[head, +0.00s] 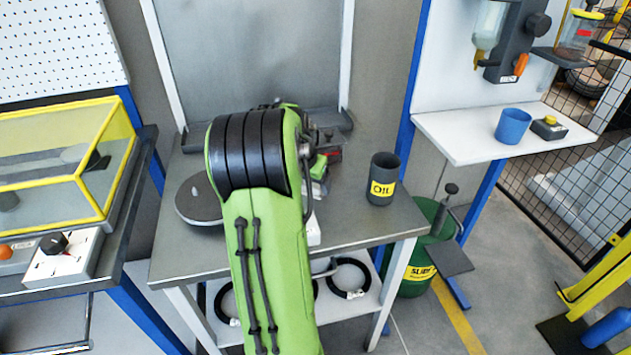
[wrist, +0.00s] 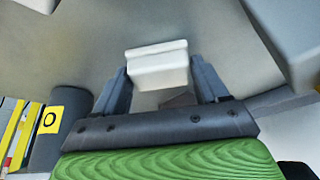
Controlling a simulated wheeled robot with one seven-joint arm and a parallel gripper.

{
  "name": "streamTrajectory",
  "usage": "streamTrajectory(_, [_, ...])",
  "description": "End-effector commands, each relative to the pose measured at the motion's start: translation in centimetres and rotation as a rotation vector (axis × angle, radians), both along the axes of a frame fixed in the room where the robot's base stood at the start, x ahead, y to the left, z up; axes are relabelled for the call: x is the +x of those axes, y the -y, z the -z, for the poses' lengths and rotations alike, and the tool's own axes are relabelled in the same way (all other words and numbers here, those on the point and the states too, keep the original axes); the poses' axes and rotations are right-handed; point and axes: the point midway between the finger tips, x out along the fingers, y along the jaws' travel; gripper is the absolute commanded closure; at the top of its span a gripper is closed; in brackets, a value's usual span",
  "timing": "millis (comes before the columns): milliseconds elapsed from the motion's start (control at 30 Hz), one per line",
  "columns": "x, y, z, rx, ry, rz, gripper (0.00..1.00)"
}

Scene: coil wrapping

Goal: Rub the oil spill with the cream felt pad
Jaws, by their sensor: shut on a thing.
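My gripper (wrist: 159,72) is shut on a pale cream block, which looks like the felt pad (wrist: 157,56), in the wrist view. The pad sits between the two dark fingers and sticks out past their tips. Grey surface shows beyond it; I cannot tell whether the pad touches it. In the head view my green arm covers most of the gripper and the pad. I cannot make out the oil spill for certain; a small brownish patch (wrist: 180,101) shows just behind the pad between the fingers in the wrist view.
A dark cup marked OIL (head: 381,182) stands on the grey worktable (head: 345,225), right of my arm; it also shows in the wrist view (wrist: 45,145). A round grey disc (head: 198,203) lies left of my arm. The table's front right is clear. A green bin (head: 428,245) stands beside it.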

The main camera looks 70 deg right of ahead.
Motion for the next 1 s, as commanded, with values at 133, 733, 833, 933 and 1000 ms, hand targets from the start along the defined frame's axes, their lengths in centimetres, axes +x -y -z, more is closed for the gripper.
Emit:
streamTrajectory(133, [0.4, -0.2, -2.2, -0.002, 0.002, -0.004, 0.51])
streamTrajectory(733, [1.4, -0.8, -7.5, 0.000, 0.001, -0.017, 0.52])
streamTrajectory(833, [1.5, -0.9, -8.0, 0.000, 0.001, -0.018, 0.52])
streamTrajectory(933, [1.6, -0.9, -8.1, 0.000, 0.000, -0.017, 0.52])
streamTrajectory(1000, [1.6, -0.9, -8.0, 0.000, 0.000, -0.017, 0.52])
